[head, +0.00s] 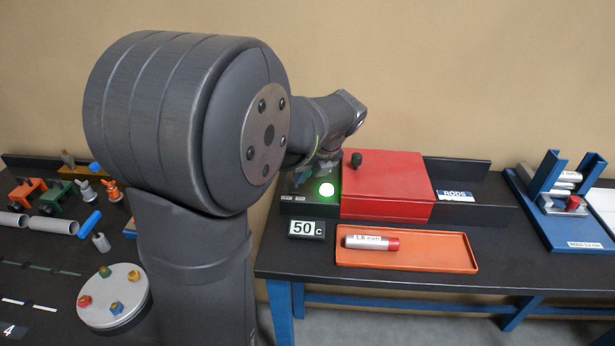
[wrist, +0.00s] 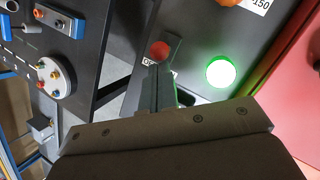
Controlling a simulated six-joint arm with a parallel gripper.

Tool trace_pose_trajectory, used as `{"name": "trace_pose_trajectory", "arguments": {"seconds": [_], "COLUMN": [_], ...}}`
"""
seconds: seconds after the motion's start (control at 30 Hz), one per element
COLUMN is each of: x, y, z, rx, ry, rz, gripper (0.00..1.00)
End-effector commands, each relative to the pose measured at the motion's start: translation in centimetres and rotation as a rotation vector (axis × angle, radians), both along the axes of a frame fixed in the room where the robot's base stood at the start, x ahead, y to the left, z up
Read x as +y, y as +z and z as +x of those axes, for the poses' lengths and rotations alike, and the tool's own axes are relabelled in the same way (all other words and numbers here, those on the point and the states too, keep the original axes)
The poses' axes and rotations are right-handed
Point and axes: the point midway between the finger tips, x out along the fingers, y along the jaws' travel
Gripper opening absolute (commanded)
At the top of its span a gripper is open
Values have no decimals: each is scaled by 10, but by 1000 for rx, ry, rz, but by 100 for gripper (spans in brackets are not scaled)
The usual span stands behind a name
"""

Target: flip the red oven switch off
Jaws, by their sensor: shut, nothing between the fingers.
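The red switch (wrist: 160,50) shows in the wrist view as a red round tip on the dark control panel (wrist: 198,38). My gripper (wrist: 160,76) is shut and empty, with its fingertips just below the red tip in that view. I cannot tell whether they touch it. A green lamp (wrist: 221,71) glows on the panel to the right of the fingers; it also shows in the head view (head: 326,189). The red oven box (head: 388,190) stands right of the panel. In the head view the switch is hidden behind my arm.
A display (head: 306,228) reads 50 C. An orange tray (head: 440,262) holds a rod (head: 366,242) labelled 1.6 mm. A blue rod rack (head: 560,215) stands at the right. A round plate (head: 112,310) with coloured knobs is on the left bench, past a gap.

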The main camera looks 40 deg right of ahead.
Motion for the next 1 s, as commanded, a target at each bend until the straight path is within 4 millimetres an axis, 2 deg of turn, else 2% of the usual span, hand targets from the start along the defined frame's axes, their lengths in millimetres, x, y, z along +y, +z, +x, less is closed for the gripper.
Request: {"name": "trace_pose_trajectory", "arguments": {"seconds": [0.3,0.67,1.0], "x": [11,11,11], "y": [3,4,18], "z": [11,11,11], "rx": [139,135,136], "ry": [2,-1,-1], "rz": [-142,-136,-135], "gripper": [0,0,0]}}
